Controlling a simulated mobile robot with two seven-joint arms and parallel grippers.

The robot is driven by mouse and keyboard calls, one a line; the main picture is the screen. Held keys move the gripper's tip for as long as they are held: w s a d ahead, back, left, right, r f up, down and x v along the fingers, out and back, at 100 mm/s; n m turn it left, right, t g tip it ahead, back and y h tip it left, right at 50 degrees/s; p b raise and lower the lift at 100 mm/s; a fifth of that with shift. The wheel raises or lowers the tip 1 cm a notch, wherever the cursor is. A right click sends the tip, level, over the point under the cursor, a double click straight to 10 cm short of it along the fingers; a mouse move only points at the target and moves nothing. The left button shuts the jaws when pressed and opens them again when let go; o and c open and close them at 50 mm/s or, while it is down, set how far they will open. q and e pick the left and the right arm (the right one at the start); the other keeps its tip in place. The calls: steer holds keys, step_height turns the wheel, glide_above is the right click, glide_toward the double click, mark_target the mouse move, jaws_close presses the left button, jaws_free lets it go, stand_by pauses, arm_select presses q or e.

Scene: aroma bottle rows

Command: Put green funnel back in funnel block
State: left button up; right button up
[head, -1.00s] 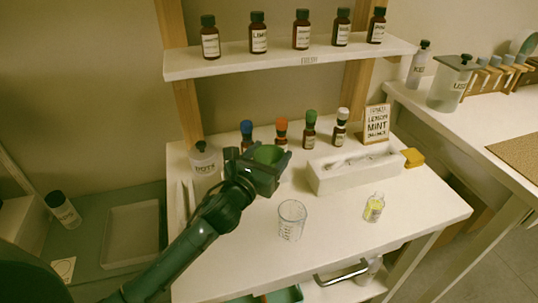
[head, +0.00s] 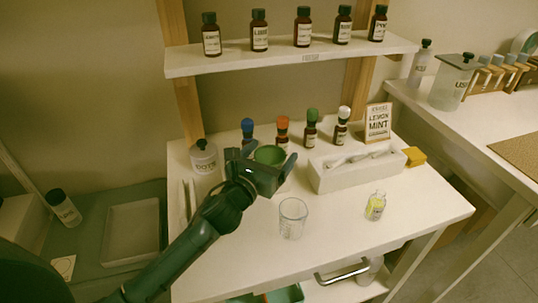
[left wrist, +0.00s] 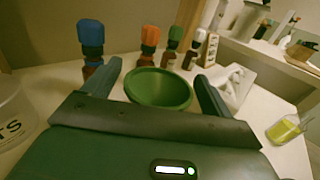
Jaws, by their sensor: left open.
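The green funnel (head: 270,154) is near the back middle of the table, wide mouth up. My left gripper (head: 262,160) is open around it, one finger on each side. In the left wrist view the funnel (left wrist: 158,88) shows as a green bowl between the two spread fingers, with a gap on each side. Its lower part and whatever supports it are hidden by my gripper, so I cannot tell whether it sits in a funnel block. My right gripper is not in view.
Several capped bottles, such as the blue-capped one (head: 247,128), stand behind the funnel. A white slotted block (head: 345,179) is to the right. A lidded jar (head: 203,158) is left.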

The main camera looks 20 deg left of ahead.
arm_select(q)
steer(key=shift+s+f, duration=0.1)
steer(key=shift+f, duration=0.3)
steer(key=s, duration=0.4)
steer(key=s+a+r, duration=0.1)
steer(key=s, duration=0.2)
steer(key=s+a, duration=0.1)
steer(key=s, duration=0.3)
steer(key=shift+s+a+r, duration=0.15)
steer(key=shift+s+r, duration=0.05)
steer(key=shift+s, duration=0.1)
